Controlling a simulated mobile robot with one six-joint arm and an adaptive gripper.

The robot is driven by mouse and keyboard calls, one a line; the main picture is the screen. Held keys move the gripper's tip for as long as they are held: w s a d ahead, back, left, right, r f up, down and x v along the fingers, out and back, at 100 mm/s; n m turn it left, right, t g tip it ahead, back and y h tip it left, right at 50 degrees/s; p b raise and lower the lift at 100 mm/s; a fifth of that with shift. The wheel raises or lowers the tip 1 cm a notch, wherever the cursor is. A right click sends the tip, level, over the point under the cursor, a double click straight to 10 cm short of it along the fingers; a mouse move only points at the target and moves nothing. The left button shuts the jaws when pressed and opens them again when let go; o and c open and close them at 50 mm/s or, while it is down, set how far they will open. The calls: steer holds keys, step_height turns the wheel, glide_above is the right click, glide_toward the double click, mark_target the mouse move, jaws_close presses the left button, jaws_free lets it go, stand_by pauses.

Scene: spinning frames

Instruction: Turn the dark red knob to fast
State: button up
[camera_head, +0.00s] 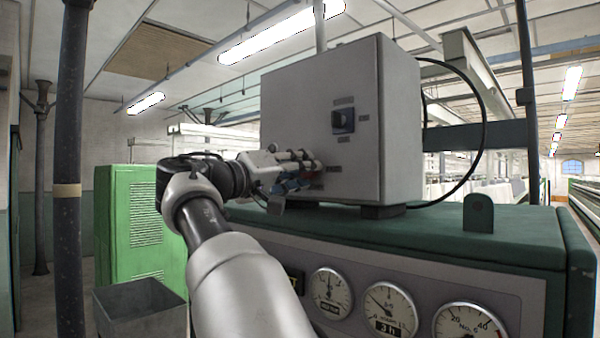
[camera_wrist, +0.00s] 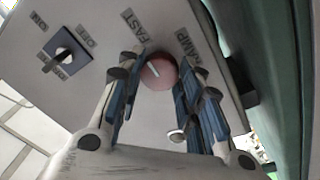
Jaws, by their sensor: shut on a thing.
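The dark red knob (camera_wrist: 160,74) sits on the grey face of the control box (camera_head: 290,110). In the wrist view it is between the fingertips of my gripper (camera_wrist: 158,68), one blue-padded finger on each side, shut on it. A pale pointer line on the knob slants toward the upper left. The FAST label (camera_wrist: 140,24) is above and left of the knob, and a partly hidden label ending in AMP (camera_wrist: 187,45) is above and right. In the head view my gripper (camera_head: 308,174) is against the lower part of the box face and hides the knob.
A dark switch (camera_head: 343,121) marked ON and OFF is higher on the same face and also shows in the wrist view (camera_wrist: 65,50). The box stands on a green cabinet top (camera_head: 430,230) with several gauges below. A dark cable (camera_head: 478,150) loops at right.

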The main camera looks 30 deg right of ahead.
steer(key=o, duration=1.1)
steer(key=v, duration=1.2)
